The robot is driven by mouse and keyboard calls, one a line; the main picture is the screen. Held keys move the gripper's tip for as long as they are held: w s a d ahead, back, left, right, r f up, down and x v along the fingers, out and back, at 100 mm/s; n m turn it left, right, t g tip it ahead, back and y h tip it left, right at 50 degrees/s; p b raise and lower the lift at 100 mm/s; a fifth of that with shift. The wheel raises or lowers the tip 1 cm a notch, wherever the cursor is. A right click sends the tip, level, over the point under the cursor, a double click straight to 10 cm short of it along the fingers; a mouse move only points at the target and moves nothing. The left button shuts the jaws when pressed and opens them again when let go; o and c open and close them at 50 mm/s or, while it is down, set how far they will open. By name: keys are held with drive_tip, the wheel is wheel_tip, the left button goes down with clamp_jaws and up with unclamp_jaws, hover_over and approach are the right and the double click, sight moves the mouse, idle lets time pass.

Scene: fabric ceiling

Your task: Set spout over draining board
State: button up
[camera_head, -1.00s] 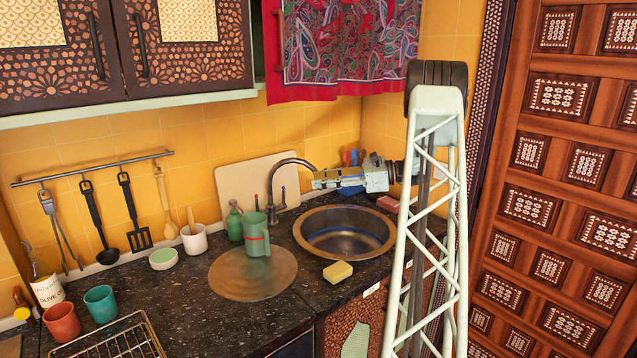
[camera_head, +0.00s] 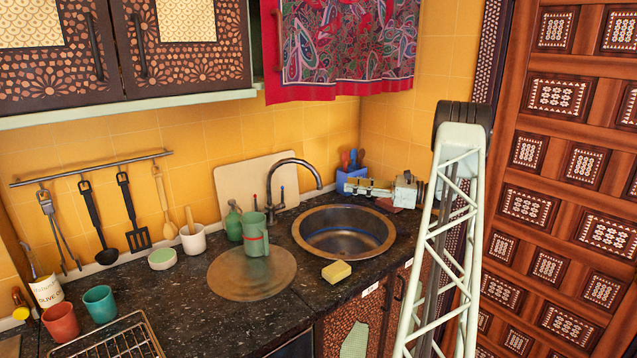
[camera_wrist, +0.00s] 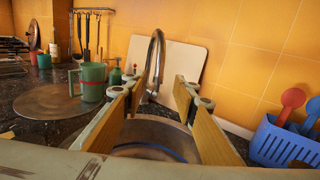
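The curved metal spout (camera_head: 296,162) rises from the tap behind the sink, and its tip hangs toward the basin's back left edge. In the wrist view the spout (camera_wrist: 157,62) stands ahead, seen between my fingers. The round metal draining board (camera_head: 232,283) lies flat left of the sink, with a green mug (camera_head: 255,240) on it. It also shows in the wrist view (camera_wrist: 50,101). My gripper (camera_head: 347,186) is open and empty, to the right of the spout tip with a gap between. In the wrist view its two fingers (camera_wrist: 158,90) are spread apart.
The round sink (camera_head: 345,245) is below and left of my gripper. A yellow sponge (camera_head: 337,271) lies at its front edge. A blue utensil holder (camera_head: 345,178) stands behind my gripper. A green bottle (camera_head: 234,225) and a chopping board (camera_head: 235,186) are near the tap.

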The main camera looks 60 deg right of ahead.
sight(319, 179)
drive_tip(key=shift+w, duration=0.15)
drive_tip(key=shift+b+x, duration=0.85)
drive_tip(key=shift+x, duration=5.9)
clamp_jaws()
